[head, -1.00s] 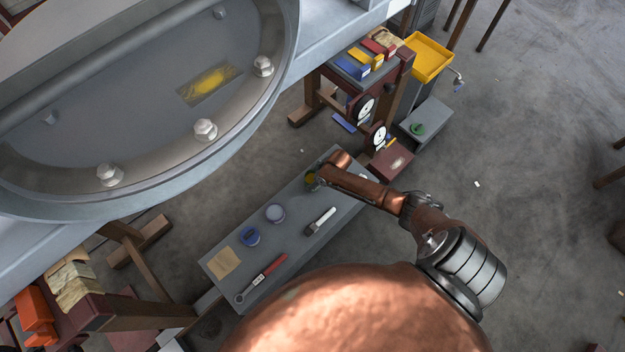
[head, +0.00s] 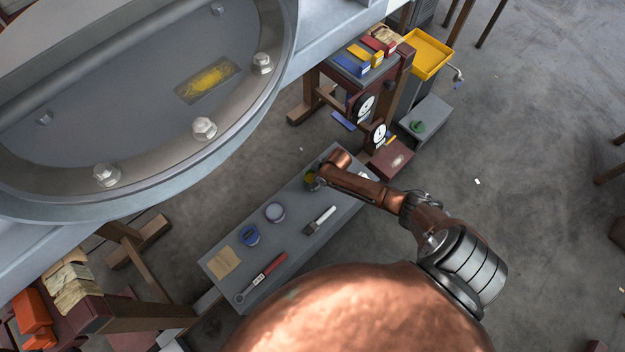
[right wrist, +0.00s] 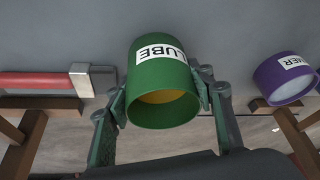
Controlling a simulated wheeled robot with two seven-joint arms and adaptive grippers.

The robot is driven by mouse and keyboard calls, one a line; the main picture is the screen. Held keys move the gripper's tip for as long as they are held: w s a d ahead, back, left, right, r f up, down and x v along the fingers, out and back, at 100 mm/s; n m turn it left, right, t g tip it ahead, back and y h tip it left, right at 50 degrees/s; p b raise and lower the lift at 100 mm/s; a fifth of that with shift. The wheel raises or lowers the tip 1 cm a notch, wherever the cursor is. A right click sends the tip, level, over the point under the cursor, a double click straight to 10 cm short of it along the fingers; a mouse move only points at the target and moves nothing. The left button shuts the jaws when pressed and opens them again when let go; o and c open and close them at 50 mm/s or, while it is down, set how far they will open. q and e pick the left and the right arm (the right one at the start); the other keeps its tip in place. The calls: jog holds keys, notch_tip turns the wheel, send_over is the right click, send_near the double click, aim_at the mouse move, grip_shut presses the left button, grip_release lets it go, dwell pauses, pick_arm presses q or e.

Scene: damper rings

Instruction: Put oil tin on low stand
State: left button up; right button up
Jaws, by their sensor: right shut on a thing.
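A green tin labelled LUBE (right wrist: 160,88), with yellow-orange showing inside its open end, sits between the fingers of my right gripper (right wrist: 165,100), which is shut on it. In the head view the right gripper (head: 312,182) is at the far right part of the grey bench (head: 285,255), and the tin (head: 310,177) is mostly hidden by my arm. I cannot tell whether the tin touches the bench. A low grey stand (head: 436,113) to the upper right has a small green object (head: 417,126) on it. My left gripper is out of view.
The bench holds a purple-rimmed tin (head: 274,212), a blue item (head: 249,235), a brush (head: 320,220), a red-handled wrench (head: 262,277) and a tan sheet (head: 224,262). Gauges (head: 378,135), a dark red box (head: 392,160) and a yellow tray (head: 428,55) stand beyond.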

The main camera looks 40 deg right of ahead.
jog(key=shift+f, duration=0.15)
jog(key=o, duration=1.5)
jog(key=shift+o, duration=0.2)
jog(key=v, duration=1.2)
jog(key=shift+c, duration=0.3)
grip_shut()
